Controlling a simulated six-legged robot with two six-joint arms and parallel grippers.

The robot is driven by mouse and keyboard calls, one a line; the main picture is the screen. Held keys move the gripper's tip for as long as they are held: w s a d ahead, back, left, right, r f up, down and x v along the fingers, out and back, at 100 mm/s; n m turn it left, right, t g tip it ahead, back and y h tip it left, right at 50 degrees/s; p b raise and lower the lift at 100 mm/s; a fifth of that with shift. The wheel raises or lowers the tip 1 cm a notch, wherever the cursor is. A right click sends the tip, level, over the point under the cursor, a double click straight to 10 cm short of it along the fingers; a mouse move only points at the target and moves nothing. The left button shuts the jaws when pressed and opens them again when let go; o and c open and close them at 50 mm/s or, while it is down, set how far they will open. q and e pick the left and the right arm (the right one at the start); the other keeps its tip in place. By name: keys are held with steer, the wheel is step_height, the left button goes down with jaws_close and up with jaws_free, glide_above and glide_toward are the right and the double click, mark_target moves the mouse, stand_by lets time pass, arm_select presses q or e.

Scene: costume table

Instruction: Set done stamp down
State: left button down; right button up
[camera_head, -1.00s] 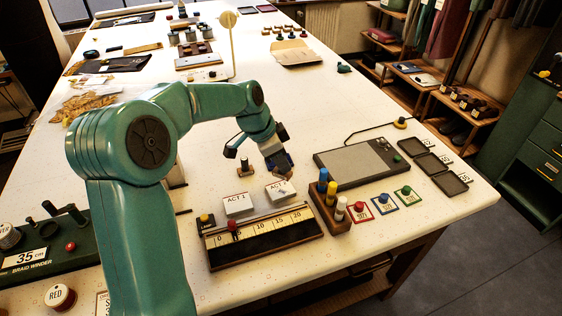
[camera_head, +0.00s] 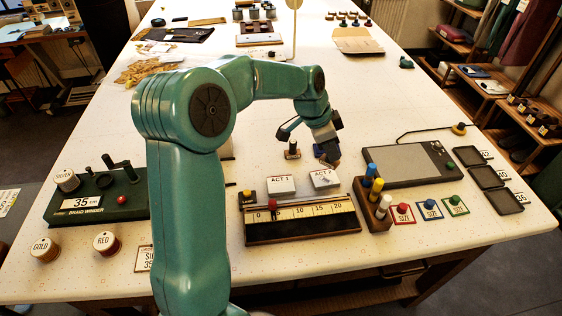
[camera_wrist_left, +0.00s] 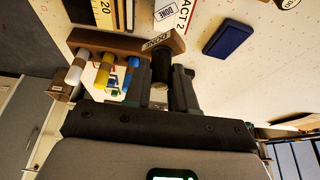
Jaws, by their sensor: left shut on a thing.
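My left gripper (camera_head: 331,158) hangs just behind the ACT 2 card (camera_head: 322,181) in the head view. In the left wrist view its two fingers (camera_wrist_left: 166,85) are shut on the done stamp (camera_wrist_left: 158,43), whose plate reads DONE. The ACT 2 card (camera_wrist_left: 186,22) there carries a boxed DONE mark. A dark blue pad (camera_wrist_left: 228,38) lies beside the card. In the head view the stamp is mostly hidden by the gripper. My right gripper is not in view.
The ACT 1 card (camera_head: 281,186) lies left of ACT 2. A ruler box (camera_head: 300,222) and a wooden peg rack (camera_head: 372,212) stand in front. Another stamp (camera_head: 292,149) stands left of the gripper. A grey tablet (camera_head: 408,166) lies to the right.

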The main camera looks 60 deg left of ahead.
arm_select(q)
steer(key=shift+s+r+n+y, duration=0.1)
steer(key=shift+s+n+y, duration=0.15)
steer(key=shift+n, duration=0.45)
steer(key=s+a+r+n+y, duration=0.1)
steer(key=s+a+r+n, duration=0.25)
steer(key=a, duration=0.25)
steer(key=s+a+r+n+y+b, duration=0.1)
steer(key=s+a+r+n+y, duration=0.1)
steer(key=a+r+n, duration=0.3)
steer(key=s+a+r+n+y, duration=0.1)
steer(key=s+a+r+n, duration=0.2)
steer(key=a, duration=0.5)
steer(key=shift+n+y, duration=0.25)
steer(key=f, duration=2)
steer(key=shift+s+a, duration=0.25)
steer(key=shift+s, duration=0.05)
steer(key=shift+r, duration=0.1)
steer(key=shift+d, duration=0.1)
